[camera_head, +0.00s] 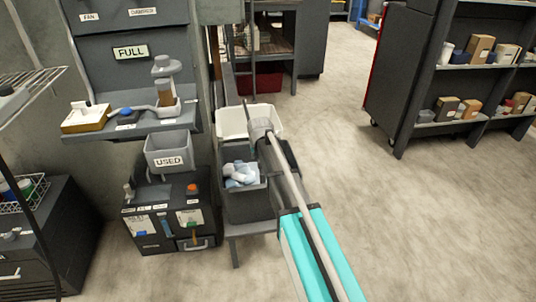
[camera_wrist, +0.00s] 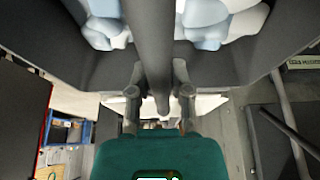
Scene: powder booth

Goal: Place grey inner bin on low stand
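The grey inner bin (camera_head: 246,208) holds crumpled pale blue and white cloths. It is upright, directly over the low grey stand (camera_head: 252,228); I cannot tell whether its base touches the stand top. In the wrist view the bin's dark wall (camera_wrist: 75,62) fills the upper part, and its dark handle bar (camera_wrist: 155,45) runs between my fingers. My gripper (camera_wrist: 160,75) has a finger close against each side of this bar and appears shut on it. In the head view my gripper (camera_head: 262,128) is at the bin's upper rim, its fingers largely hidden.
A white bin (camera_head: 234,122) stands just behind the grey one. To the left are a grey container marked USED (camera_head: 170,158), a dark box unit (camera_head: 165,228) and a shelf panel marked FULL (camera_head: 130,52). Shelving (camera_head: 400,100) stands at the right. The floor between is clear.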

